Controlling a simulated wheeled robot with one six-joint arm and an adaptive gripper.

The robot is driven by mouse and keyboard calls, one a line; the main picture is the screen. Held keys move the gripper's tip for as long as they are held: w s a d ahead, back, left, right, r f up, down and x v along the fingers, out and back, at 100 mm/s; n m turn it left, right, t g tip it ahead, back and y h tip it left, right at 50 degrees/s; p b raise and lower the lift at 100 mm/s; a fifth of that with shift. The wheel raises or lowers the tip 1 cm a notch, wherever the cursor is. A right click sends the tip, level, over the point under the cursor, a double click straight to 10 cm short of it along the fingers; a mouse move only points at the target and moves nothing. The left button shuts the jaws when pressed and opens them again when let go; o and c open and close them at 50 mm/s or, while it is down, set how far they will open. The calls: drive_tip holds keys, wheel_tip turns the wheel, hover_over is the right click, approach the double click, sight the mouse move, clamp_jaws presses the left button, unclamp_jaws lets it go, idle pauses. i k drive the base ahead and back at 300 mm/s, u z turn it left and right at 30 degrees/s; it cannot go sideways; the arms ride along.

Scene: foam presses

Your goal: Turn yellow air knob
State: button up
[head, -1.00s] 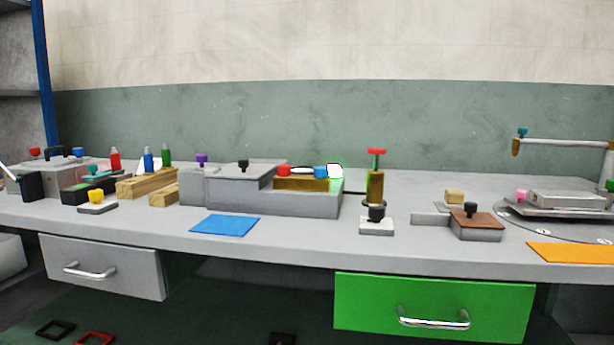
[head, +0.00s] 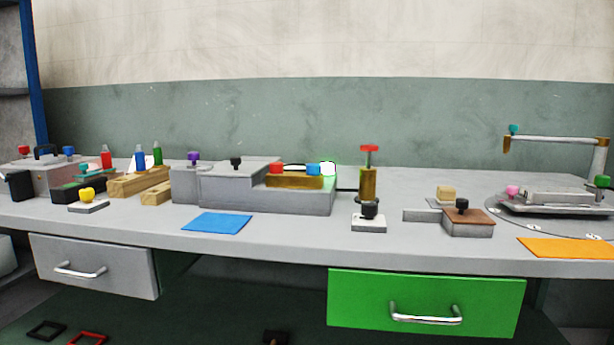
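A yellow knob (head: 87,194) sits on a small pale base block at the left front of the grey bench. It stands in front of a dark block with a teal knob (head: 85,176). No part of my gripper shows in the head view, so its distance from the yellow knob cannot be seen.
Wooden racks (head: 140,183) with red, blue and green bottles stand right of the yellow knob. A stepped grey press (head: 240,190) and a blue mat (head: 217,222) are farther right. A grey drawer (head: 93,265) and a green drawer (head: 424,301) are shut below the bench top (head: 290,233).

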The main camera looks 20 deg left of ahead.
sight(87, 194)
drive_tip(key=u, duration=2.75)
drive_tip(key=k, duration=1.3)
drive_tip(key=u, duration=0.9)
drive_tip(key=i, duration=2.95)
drive_tip(key=z, duration=0.35)
